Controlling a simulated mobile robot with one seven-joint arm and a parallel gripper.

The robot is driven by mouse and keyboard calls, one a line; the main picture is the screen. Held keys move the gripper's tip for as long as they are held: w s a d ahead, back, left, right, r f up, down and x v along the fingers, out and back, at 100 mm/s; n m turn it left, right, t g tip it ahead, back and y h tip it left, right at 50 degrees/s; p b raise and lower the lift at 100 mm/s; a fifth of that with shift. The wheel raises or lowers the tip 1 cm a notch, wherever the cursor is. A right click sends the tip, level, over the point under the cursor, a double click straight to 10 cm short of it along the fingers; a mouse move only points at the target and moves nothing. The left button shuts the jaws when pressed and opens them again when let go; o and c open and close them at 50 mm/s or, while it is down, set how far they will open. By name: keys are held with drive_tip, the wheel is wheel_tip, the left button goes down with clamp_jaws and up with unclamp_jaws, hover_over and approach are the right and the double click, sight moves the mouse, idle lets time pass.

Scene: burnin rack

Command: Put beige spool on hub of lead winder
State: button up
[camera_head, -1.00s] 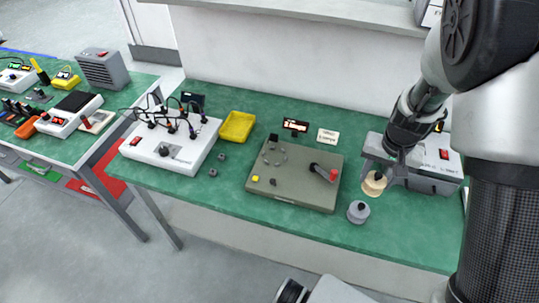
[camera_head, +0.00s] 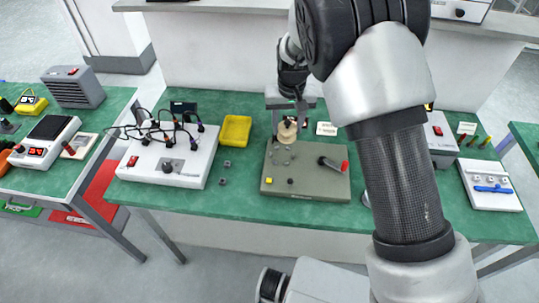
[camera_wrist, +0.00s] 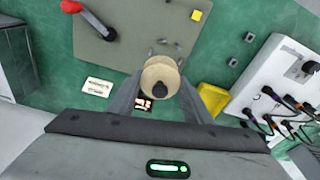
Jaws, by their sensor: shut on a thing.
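The beige spool (camera_head: 287,131) hangs in my gripper (camera_head: 288,118), over the back left part of the lead winder (camera_head: 305,180). The winder is an olive-grey box with a red-knobbed crank (camera_head: 333,164) and a yellow button (camera_head: 269,180). In the wrist view the beige spool (camera_wrist: 160,82) sits between the two fingers, with a dark knob in its middle. The winder's plate (camera_wrist: 125,35) shows beyond it. The hub cannot be made out. I cannot tell whether the spool touches anything below.
A yellow tray (camera_head: 236,130) and a white box with cables (camera_head: 190,172) stand to the left. A grey device (camera_head: 440,140) stands at right. My arm hides part of the bench. The green front strip is clear.

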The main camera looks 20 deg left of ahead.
drive_tip(key=shift+a, duration=0.4)
drive_tip(key=shift+a+f, duration=0.2)
drive_tip(key=shift+f, duration=0.05)
wheel_tip(320, 180, down, 9)
drive_tip(key=shift+f+p, duration=0.15)
drive_tip(key=shift+p, duration=0.15)
drive_tip(key=shift+f, duration=0.15)
drive_tip(key=o, duration=1.1)
drive_tip(key=shift+c, duration=0.2)
drive_tip(key=r, duration=0.4)
drive_tip(key=s+r, duration=0.1)
drive_tip(key=r, duration=0.7)
drive_tip(key=shift+s+d+r, duration=0.15)
drive_tip(key=shift+s+d, duration=0.05)
drive_tip(key=shift+d, duration=0.1)
